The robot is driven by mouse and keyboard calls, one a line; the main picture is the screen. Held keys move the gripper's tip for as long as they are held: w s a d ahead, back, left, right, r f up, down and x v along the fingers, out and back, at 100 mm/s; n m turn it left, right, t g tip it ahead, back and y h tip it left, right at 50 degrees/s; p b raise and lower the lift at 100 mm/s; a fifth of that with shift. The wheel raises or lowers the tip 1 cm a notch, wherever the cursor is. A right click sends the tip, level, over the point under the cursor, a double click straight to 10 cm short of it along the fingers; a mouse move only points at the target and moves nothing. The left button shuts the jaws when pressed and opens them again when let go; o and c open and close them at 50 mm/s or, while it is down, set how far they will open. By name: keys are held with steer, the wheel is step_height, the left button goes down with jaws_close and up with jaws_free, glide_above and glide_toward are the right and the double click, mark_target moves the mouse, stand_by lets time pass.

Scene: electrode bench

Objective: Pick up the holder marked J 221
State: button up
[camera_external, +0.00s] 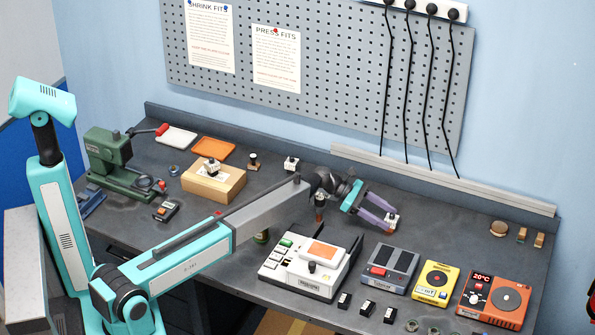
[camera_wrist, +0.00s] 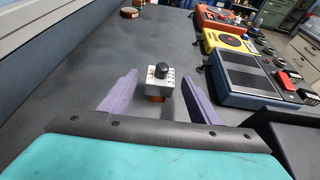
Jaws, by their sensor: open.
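A small white block-shaped holder (camera_wrist: 159,86) with a black knob and a copper-coloured base stands upright on the bench in the wrist view. It bears red and dark marks, too small to read surely as J 221. My gripper (camera_wrist: 160,100) is open, with one purple finger on each side of the holder and visible gaps between. The same holder (camera_external: 391,222) shows at the fingertips of my gripper (camera_external: 383,214) in the external view.
A white device with an orange panel (camera_external: 324,252), a grey twin-panel device (camera_external: 389,268), a yellow device (camera_external: 436,283) and an orange device (camera_external: 494,300) line the front right. A green press (camera_external: 108,160) stands left.

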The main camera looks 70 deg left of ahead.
mark_target(384, 215)
steer(key=shift+w+d+f, duration=0.2)
steer(key=shift+w+d, duration=0.1)
stand_by(0.4)
jaws_close()
steer(key=shift+r, duration=0.2)
steer(key=shift+r+b, duration=1.25)
steer(key=shift+r, duration=3.6)
